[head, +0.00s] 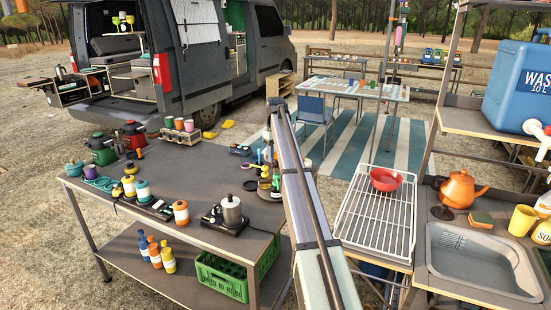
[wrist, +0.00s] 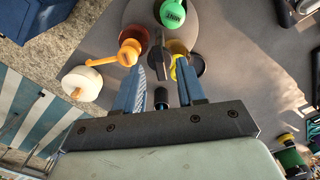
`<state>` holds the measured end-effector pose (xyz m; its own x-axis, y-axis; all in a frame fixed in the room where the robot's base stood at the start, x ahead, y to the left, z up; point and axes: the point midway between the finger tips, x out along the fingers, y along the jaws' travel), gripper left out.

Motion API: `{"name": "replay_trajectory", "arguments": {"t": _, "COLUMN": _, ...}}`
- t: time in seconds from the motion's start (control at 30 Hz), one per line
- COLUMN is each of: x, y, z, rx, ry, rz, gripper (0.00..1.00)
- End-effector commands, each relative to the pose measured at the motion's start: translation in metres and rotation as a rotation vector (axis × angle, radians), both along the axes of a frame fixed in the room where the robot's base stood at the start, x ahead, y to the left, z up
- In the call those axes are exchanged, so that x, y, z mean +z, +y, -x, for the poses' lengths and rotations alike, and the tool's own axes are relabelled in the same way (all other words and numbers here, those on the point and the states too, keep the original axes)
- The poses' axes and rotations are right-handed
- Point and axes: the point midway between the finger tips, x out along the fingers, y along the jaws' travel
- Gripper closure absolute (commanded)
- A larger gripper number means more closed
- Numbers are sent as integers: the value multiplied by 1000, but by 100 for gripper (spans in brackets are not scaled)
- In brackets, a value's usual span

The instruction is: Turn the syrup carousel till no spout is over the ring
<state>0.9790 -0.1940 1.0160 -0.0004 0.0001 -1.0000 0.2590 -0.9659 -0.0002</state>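The syrup carousel (wrist: 143,14) shows from above in the wrist view as a grey round plate with bottles around it. A green top marked MINT (wrist: 173,12) is at the upper right. An orange pump with a spout (wrist: 129,51) is at the left. A yellow and black top (wrist: 190,69) is partly behind the right finger. A dark grey bar (wrist: 161,55) stands between the fingers. My gripper (wrist: 160,66) is open over the near part of the carousel, with gaps beside the bar. In the head view the carousel's bottles (head: 265,172) are partly behind my arm. I cannot make out the ring.
A white round thing with an orange tip (wrist: 82,83) stands left of the carousel. In the head view, a silver pot (head: 231,211) on a dark base and several bottles share the table (head: 190,160). A white rack (head: 375,222) is to the right.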

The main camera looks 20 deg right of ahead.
Motion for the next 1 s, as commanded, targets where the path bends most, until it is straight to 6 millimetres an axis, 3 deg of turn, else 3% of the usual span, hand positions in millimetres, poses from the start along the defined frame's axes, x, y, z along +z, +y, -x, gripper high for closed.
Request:
{"name": "replay_trajectory", "arguments": {"t": 0.2, "x": -14, "y": 0, "z": 0, "rx": 0, "ry": -1, "rz": 0, "gripper": 61}}
{"name": "replay_trajectory", "arguments": {"t": 0.53, "x": -15, "y": 0, "z": 0, "rx": 0, "ry": -1, "rz": 0, "gripper": 62}}
{"name": "replay_trajectory", "arguments": {"t": 0.93, "x": -15, "y": 0, "z": 0, "rx": 0, "ry": -1, "rz": 0, "gripper": 100}}
{"name": "replay_trajectory", "arguments": {"t": 1.0, "x": -15, "y": 0, "z": 0, "rx": 0, "ry": -1, "rz": 0, "gripper": 100}}
